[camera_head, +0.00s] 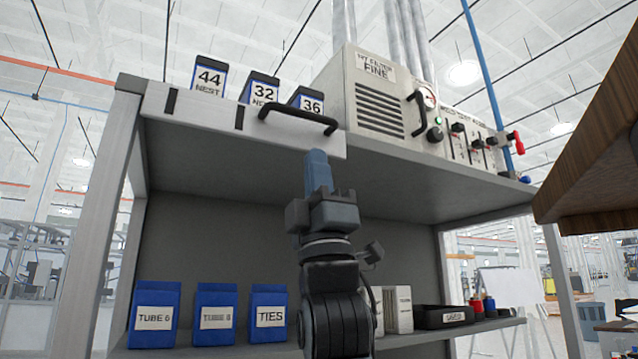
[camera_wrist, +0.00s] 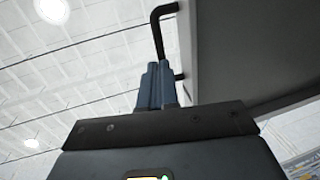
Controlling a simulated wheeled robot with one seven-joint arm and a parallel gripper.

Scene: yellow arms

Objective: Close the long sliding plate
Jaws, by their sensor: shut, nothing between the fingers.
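A long pale plate (camera_head: 205,117) runs along the front edge of the upper shelf, with two dark vertical strips on its left part. A black bar handle (camera_head: 298,119) is fixed on its right part. My gripper (camera_head: 316,155) is shut and empty, with its blue fingers pointing up just below the handle's right end in the head view. In the wrist view the shut fingers (camera_wrist: 158,68) are close to the handle (camera_wrist: 156,30). I cannot tell whether they touch it. The plate's face is seen edge-on in the wrist view.
A beige filter cabinet (camera_head: 378,100) with its own black handle stands on the shelf to the right. Labelled boxes (camera_head: 209,77) stand behind the plate. Blue boxes (camera_head: 215,310) line the lower shelf. A brown wooden edge (camera_head: 590,150) juts in at the right.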

